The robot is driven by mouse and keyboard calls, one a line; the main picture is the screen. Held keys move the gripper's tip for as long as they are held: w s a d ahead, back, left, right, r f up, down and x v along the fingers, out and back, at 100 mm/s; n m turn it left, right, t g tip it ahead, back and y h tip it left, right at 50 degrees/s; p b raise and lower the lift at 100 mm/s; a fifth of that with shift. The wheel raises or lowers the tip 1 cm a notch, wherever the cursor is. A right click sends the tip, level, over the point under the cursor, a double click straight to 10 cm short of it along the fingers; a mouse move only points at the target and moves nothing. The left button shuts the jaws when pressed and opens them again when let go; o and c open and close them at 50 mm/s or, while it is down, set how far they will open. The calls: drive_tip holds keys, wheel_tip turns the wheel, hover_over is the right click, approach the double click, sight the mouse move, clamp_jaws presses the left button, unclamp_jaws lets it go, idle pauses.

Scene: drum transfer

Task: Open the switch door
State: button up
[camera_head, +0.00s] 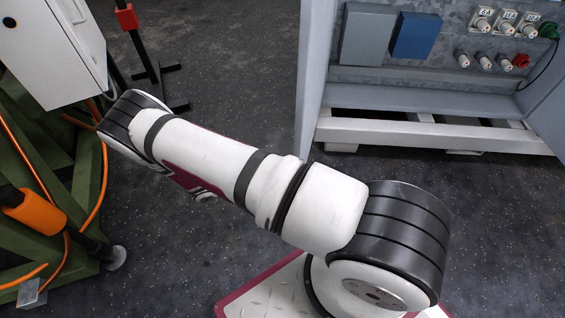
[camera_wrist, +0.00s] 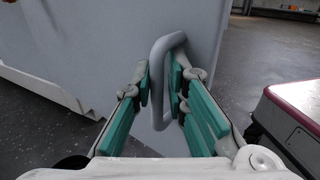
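A grey bar handle (camera_wrist: 157,80) stands out from a flat, light grey panel (camera_wrist: 100,40) in the wrist view. My gripper (camera_wrist: 160,82) has green finger pads, one on each side of the handle's bar. The fingertips are close together with the bar between them, and the left pad appears to touch it. The pads partly hide the handle. My gripper is out of sight in the head view, where my arm crosses the middle. I cannot tell which head-view object carries the handle.
In the head view, a grey cabinet (camera_head: 313,75) with sockets stands open at the upper right. A white box (camera_head: 50,50) is at the upper left, above a green frame (camera_head: 45,130) with orange hoses.

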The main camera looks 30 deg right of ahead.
drive_tip(key=shift+o, duration=1)
drive_tip(key=v, duration=1.2)
